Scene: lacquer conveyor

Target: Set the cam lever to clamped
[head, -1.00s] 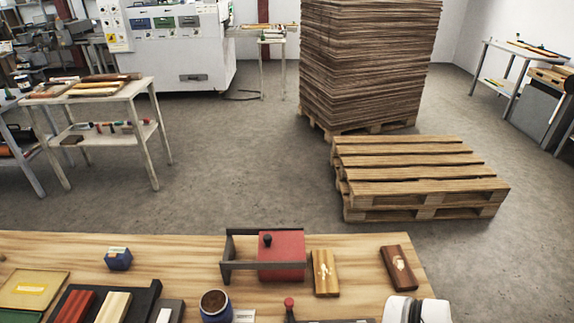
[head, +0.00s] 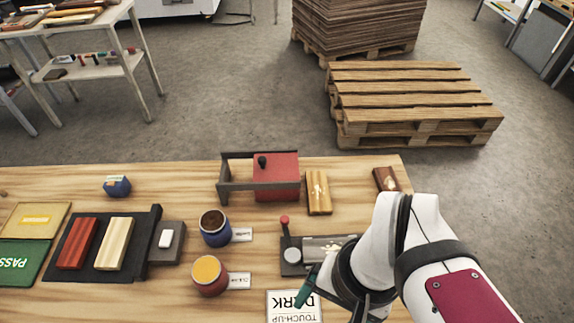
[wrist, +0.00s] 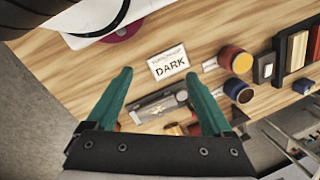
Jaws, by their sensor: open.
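The cam lever (head: 287,236) has a red knob and stands on a dark clamp fixture (head: 290,268) on the wooden bench. In the head view its knob points toward the bench's far edge, away from the round pivot. A patterned grey-brown piece (head: 322,246) lies in the fixture beside the lever. My gripper (head: 307,290) is in front of the fixture, with teal fingers apart and empty. In the wrist view my gripper (wrist: 157,72) spans the fixture (wrist: 158,104), which shows between the fingers. I cannot make out the knob clearly there.
A white "TOUCH-UP DARK" card (head: 293,306) lies near the fixture. A brown-topped jar (head: 214,228) and an orange-topped jar (head: 209,275) stand to the left. A red block in a dark frame (head: 235,185) and an amber piece (head: 319,193) lie behind.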

